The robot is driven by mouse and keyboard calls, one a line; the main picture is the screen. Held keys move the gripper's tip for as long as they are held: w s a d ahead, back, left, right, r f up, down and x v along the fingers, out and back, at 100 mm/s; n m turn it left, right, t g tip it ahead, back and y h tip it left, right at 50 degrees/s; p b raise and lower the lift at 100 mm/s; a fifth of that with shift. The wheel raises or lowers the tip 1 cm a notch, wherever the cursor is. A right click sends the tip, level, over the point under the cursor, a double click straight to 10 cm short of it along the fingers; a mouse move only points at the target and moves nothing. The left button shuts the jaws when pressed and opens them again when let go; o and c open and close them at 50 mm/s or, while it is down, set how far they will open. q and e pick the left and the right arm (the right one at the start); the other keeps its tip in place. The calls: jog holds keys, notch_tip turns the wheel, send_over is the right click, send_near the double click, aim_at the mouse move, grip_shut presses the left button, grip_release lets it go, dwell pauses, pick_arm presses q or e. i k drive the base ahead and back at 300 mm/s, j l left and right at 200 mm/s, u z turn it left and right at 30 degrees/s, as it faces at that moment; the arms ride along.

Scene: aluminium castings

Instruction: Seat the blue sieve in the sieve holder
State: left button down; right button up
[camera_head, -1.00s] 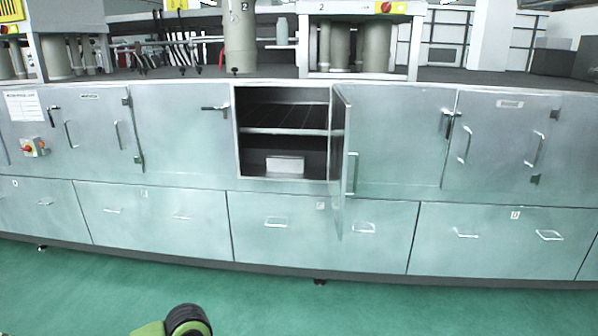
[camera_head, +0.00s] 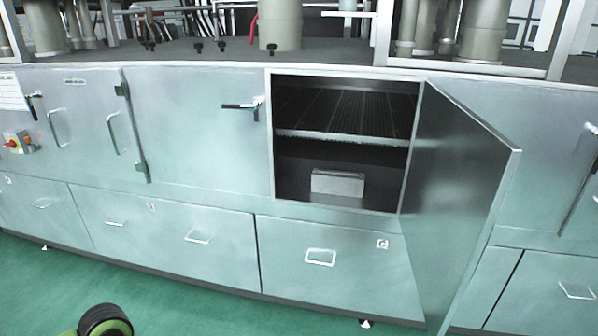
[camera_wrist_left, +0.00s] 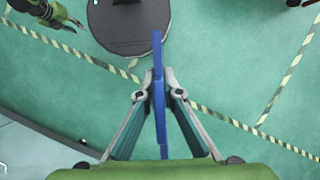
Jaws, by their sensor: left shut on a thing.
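The blue sieve (camera_wrist_left: 158,115) shows edge-on in the left wrist view, as a thin upright blue strip. My left gripper (camera_wrist_left: 159,82) is shut on it, one finger on each side. The sieve's face is hidden, and neither it nor the left gripper shows in the head view. In the head view an open cabinet (camera_head: 270,140) holds a dark ribbed shelf (camera_head: 340,138) with a pale block (camera_head: 338,184) below. I cannot tell which part is the sieve holder.
The cabinet door (camera_head: 465,190) stands open, jutting out on the right. Closed drawers (camera_head: 180,235) run below. A dark round base (camera_wrist_left: 128,25) and striped floor tape (camera_wrist_left: 215,118) show in the wrist view.

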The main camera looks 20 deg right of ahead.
aim_at(326, 181)
jog(key=i+z, duration=0.4)
jog(key=i+j+z, duration=0.15)
jog(key=i+z, duration=0.2)
jog(key=i+j+z, duration=0.4)
jog(key=i, duration=0.15)
jog(key=l, duration=0.05)
